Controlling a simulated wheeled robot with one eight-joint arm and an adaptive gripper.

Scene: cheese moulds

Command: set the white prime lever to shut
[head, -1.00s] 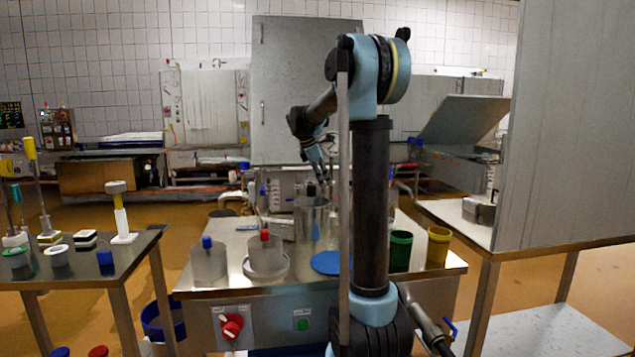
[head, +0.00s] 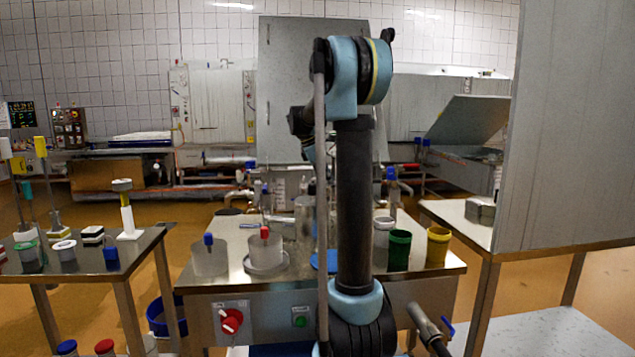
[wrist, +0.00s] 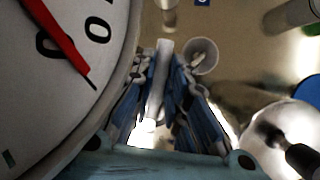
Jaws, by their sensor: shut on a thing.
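The white prime lever (wrist: 157,88) is a pale bar running up the wrist view between the fingers of my gripper (wrist: 163,68). My gripper is shut on it, with a blue-grey finger on each side. The lever's far end shows just beyond the fingertips. In the head view my gripper and the lever are hidden behind my own arm.
A large dial gauge with a red needle (wrist: 52,35) is close on the left of my gripper. A pale round cup (wrist: 201,54) is just right of the fingertips. The steel table holds clear beakers (head: 209,258), a green cup (head: 399,250) and a yellow cup (head: 438,247).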

